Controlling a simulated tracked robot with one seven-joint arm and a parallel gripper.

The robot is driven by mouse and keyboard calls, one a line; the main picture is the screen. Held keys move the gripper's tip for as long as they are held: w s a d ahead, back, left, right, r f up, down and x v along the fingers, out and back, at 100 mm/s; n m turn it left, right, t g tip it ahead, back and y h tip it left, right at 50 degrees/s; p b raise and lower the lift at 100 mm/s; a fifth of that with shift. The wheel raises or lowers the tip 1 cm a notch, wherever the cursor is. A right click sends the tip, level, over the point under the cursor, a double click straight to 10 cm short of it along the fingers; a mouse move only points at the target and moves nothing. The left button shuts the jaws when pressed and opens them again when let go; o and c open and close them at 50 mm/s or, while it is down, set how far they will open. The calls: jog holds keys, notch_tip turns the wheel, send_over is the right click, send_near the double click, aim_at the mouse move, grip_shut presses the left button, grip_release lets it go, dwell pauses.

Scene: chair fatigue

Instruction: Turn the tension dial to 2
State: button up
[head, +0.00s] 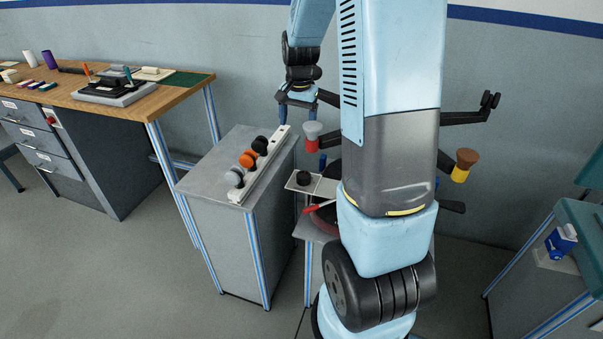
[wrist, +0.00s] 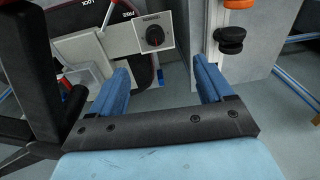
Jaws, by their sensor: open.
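The tension dial (head: 303,178) is a black round knob on a pale plate, right of the grey cabinet in the head view. In the wrist view the dial (wrist: 155,36) lies ahead of my gripper (wrist: 160,66), roughly between the lines of its two blue fingers. A small mark shows on the knob, but I cannot read its setting. My gripper (head: 298,104) is open and empty, pointing down, above and behind the dial in the head view. It appears apart from the dial.
A grey cabinet (head: 225,160) carries a white rail with grey, orange and black knobs; the black knob (wrist: 230,40) is near my right finger in the wrist view. A red lever (head: 318,208) sits below the dial. A wooden workbench (head: 150,98) stands at left.

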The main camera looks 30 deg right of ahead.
jog(key=m+g, duration=0.1)
jog(key=m, duration=0.1)
send_over(303, 175)
notch_tip(303, 175, down, 9)
notch_tip(303, 175, down, 15)
jog(key=shift+w+d+r, duration=0.1)
jog(key=shift+d, duration=0.05)
jog(key=c, duration=1)
jog(key=shift+a, duration=0.25)
jog(key=shift+c, duration=0.2)
jog(key=shift+d, duration=0.15)
